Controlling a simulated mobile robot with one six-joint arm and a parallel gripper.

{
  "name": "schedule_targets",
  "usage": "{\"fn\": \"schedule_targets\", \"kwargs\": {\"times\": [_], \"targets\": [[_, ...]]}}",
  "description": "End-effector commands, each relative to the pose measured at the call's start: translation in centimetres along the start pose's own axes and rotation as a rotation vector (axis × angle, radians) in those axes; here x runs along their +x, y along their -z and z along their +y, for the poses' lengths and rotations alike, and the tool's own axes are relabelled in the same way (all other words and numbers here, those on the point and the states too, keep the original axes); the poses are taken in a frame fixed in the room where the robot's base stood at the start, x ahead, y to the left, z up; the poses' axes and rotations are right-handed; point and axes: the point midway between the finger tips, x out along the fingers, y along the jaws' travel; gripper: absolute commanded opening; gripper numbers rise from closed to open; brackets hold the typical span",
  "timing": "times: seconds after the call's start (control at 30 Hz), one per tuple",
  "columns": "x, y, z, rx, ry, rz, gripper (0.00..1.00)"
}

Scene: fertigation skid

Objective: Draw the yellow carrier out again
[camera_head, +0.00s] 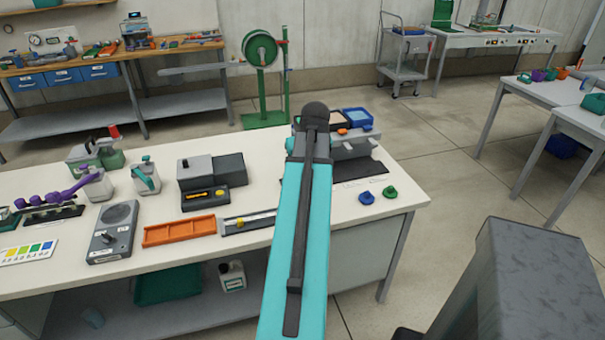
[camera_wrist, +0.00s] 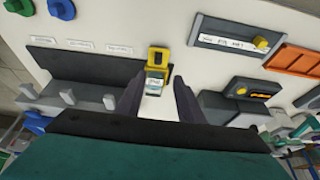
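The yellow carrier (camera_wrist: 159,57) shows in the wrist view as a small yellow frame on the white bench top. A small pale, labelled block (camera_wrist: 155,80) sits at its near end; I cannot tell whether it is held in the carrier. My gripper (camera_wrist: 159,82) is open. Its two dark fingers stand left and right of the block, with a visible gap on each side and nothing clamped. The yellow frame lies just beyond the fingertips. In the head view, my arm hides the carrier and the gripper.
A dark instrument (camera_head: 210,180) stands left of my arm. An orange tray (camera_head: 179,231) and a grey slide holder (camera_head: 249,222) lie nearer the front. A grey rack (camera_wrist: 75,95) is left of the fingers. Blue (camera_head: 366,197) and green (camera_head: 390,193) knobbed pieces lie at the right end.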

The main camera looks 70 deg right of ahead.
Motion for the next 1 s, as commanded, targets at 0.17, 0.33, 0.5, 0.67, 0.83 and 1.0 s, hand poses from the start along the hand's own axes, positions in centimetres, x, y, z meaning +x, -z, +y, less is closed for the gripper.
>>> {"fn": "schedule_targets", "kwargs": {"times": [0.17, 0.33, 0.5, 0.67, 0.83, 1.0], "targets": [[-1.0, -0.1, 0.0, 0.000, 0.001, -0.001, 0.34], [-1.3, 0.0, 0.0, 0.000, 0.001, -0.001, 0.34], [-1.3, 0.0, 0.0, 0.000, 0.001, -0.001, 0.34], [-1.3, 0.0, 0.0, 0.000, 0.001, -0.001, 0.34], [-1.4, 0.0, -0.1, -0.001, 0.001, -0.001, 0.34], [-2.4, 0.5, -0.1, -0.001, 0.001, -0.001, 0.34]]}}
